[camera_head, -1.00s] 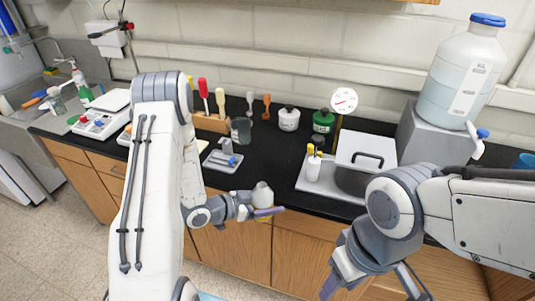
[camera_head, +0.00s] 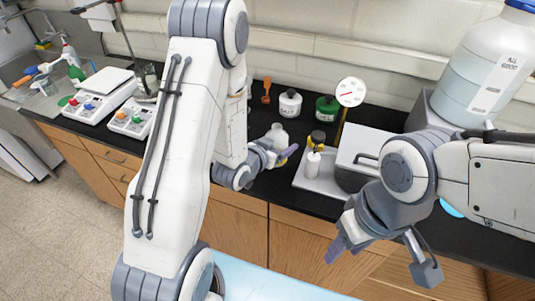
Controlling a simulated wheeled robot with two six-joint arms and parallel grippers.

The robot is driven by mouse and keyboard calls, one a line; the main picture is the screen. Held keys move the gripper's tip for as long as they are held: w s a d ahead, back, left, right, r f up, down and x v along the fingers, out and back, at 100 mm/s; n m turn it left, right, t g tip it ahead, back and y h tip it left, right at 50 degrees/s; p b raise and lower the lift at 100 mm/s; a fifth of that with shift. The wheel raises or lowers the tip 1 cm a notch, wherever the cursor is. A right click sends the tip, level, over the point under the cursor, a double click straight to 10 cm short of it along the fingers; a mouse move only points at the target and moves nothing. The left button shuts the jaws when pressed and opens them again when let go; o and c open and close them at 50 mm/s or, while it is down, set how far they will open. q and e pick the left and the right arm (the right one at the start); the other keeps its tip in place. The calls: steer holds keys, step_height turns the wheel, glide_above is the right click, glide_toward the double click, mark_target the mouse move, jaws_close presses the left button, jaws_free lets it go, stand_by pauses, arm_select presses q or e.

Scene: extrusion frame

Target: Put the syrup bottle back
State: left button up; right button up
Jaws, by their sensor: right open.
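A pale, see-through bottle (camera_head: 277,134) with a yellowish lower part, seemingly the syrup bottle, is in my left gripper (camera_head: 285,152) near the counter's front edge. The fingers are around it, and its lower part is mostly hidden by them. My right gripper (camera_head: 385,262) is open and empty, low in front of the wooden cabinets at the right.
A white jar (camera_head: 290,103) and a green jar (camera_head: 327,107) stand at the back. A large jug (camera_head: 485,75) is at right.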

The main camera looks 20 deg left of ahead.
arm_select(q)
steer(key=w+a+f, duration=0.1)
steer(key=w+a, duration=0.1)
steer(key=w+a+f, duration=0.4)
steer(key=shift+w+a+f+p, duration=0.2)
steer(key=shift+w+f+p, duration=0.05)
steer(key=shift+w+p, duration=0.15)
steer(key=shift+f, duration=0.15)
step_height(320, 180, down, 4)
steer(key=shift+r+p, duration=0.25)
steer(key=shift+p, duration=0.5)
steer(key=shift+w+f, duration=0.1)
steer(key=shift+f, duration=0.1)
arm_select(e)
steer(key=shift+r, duration=0.7)
